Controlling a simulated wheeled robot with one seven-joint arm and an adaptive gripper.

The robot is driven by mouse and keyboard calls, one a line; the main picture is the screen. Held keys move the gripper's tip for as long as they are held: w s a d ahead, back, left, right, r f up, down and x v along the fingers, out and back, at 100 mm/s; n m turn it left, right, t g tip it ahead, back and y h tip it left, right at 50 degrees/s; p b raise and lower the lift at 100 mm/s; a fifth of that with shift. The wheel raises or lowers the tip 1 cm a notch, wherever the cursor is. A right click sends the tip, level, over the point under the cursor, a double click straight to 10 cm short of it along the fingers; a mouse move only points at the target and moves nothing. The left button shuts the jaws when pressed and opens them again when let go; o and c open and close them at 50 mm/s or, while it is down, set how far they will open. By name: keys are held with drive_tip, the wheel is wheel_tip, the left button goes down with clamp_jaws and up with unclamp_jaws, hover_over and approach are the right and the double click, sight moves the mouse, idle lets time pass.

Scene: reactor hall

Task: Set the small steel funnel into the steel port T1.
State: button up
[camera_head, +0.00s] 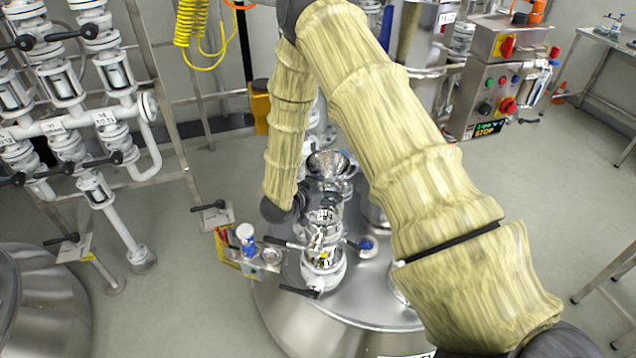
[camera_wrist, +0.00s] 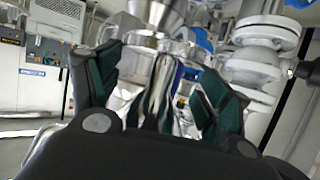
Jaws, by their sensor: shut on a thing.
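The small steel funnel (camera_head: 328,165) shows in the head view as a shiny, wide-mouthed cone above the steel vessel lid, mouth up. In the wrist view its cone (camera_wrist: 165,12) is cut off by the top edge, just beyond my fingers. My gripper (camera_wrist: 155,75) is shut on the funnel; its two dark green finger pads stand on either side of its lower part. In the head view my gripper is mostly hidden behind my arm and the fittings. A steel port with a small label (camera_head: 323,215) stands nearer on the lid; I cannot read the label surely.
White pipework (camera_head: 70,125) stands at left. A control box (camera_head: 490,90) stands at upper right.

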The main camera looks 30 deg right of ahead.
drive_tip(key=f+b, duration=0.1)
drive_tip(key=a+f+b, duration=0.1)
drive_tip(key=f, duration=0.1)
drive_tip(key=shift+w+f, duration=0.2)
drive_tip(key=shift+f, duration=0.05)
drive_tip(key=shift+s+d+f+b, duration=0.15)
drive_tip(key=shift+f+b, duration=0.3)
drive_tip(key=shift+f, duration=0.1)
idle(0.3)
drive_tip(key=shift+f+b, duration=1.05)
drive_tip(key=shift+f, duration=0.8)
drive_tip(key=shift+s+f, duration=0.2)
idle(1.8)
drive_tip(key=o, duration=1.3)
drive_tip(key=shift+c, duration=0.2)
drive_tip(key=shift+a, duration=0.2)
